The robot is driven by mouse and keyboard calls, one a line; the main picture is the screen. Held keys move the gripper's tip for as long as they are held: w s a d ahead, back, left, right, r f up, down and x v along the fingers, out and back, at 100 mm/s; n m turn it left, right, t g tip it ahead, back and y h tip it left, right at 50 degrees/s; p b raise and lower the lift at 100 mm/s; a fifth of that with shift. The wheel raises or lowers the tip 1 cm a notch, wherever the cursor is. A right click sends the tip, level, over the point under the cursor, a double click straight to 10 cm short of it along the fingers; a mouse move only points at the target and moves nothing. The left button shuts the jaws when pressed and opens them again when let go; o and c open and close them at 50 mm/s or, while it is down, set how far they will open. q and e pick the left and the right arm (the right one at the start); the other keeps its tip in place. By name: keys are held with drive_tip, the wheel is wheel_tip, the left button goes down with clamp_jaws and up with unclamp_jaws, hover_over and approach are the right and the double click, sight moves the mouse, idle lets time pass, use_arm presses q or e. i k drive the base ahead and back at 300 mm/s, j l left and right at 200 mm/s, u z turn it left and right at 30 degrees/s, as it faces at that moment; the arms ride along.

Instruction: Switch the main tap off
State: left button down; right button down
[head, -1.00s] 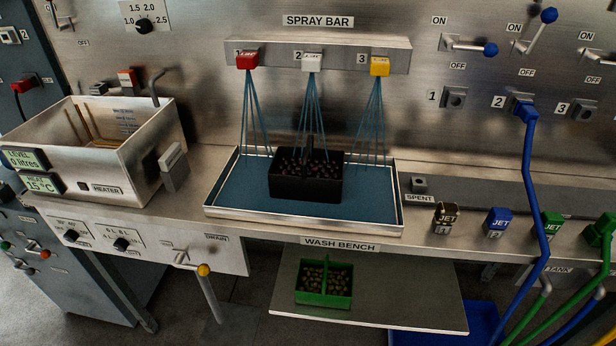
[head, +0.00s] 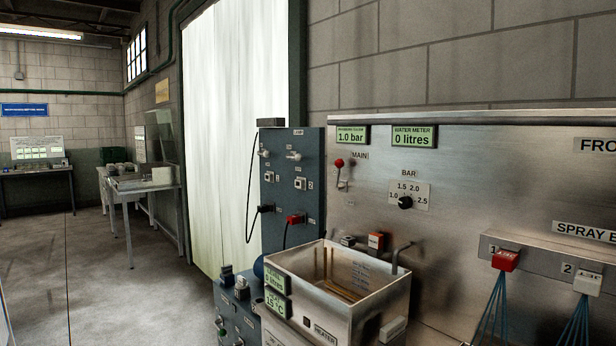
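The main tap (head: 341,172) is a lever with a red knob on the steel back panel, under the label MAIN. Its red knob points up and slightly left. A pressure display (head: 351,136) above it reads 1.0 bar, and a water meter display (head: 414,136) reads 0 litres. Neither of my grippers shows in the head view.
A steel tank (head: 336,292) with a heater label stands below the tap, with level and heat displays on its side. A dark blue-grey cabinet (head: 290,185) with switches and plugs stands left of the panel. Open floor lies at left.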

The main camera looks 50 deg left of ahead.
sight(339, 163)
drive_tip(key=u, duration=1.35)
drive_tip(key=i+j+z, duration=0.2)
drive_tip(key=j, duration=0.6)
drive_tip(key=i+j+z, duration=0.25)
drive_tip(key=j, duration=0.6)
drive_tip(key=i+j+z, duration=0.2)
drive_tip(key=j, duration=0.7)
drive_tip(key=j+z, duration=0.25)
drive_tip(key=j, duration=0.6)
